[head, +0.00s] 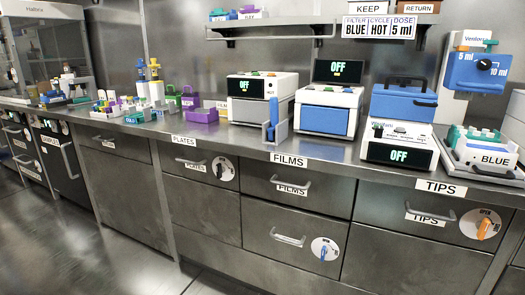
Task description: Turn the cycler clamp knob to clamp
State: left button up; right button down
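No knob that I can read as the cycler clamp knob shows clearly. Several bench devices stand along the counter: a white and grey one (262,112) with a green OFF display, a white and blue one (327,123) with a raised dark OFF screen, and a white one with a blue top (404,104) and an OFF display low on its front. Small coloured controls on their tops are too small to read. I cannot tell which device is the cycler. Neither of my grippers is in view.
The steel counter (235,139) has a narrow bare front strip. Racks (137,108) stand at left. The floor (70,235) looks clear.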

aim_at(402, 83)
jog(key=i+l+z, duration=0.1)
jog(key=z, duration=0.4)
jog(key=i+z, duration=0.2)
jog(key=z, duration=0.3)
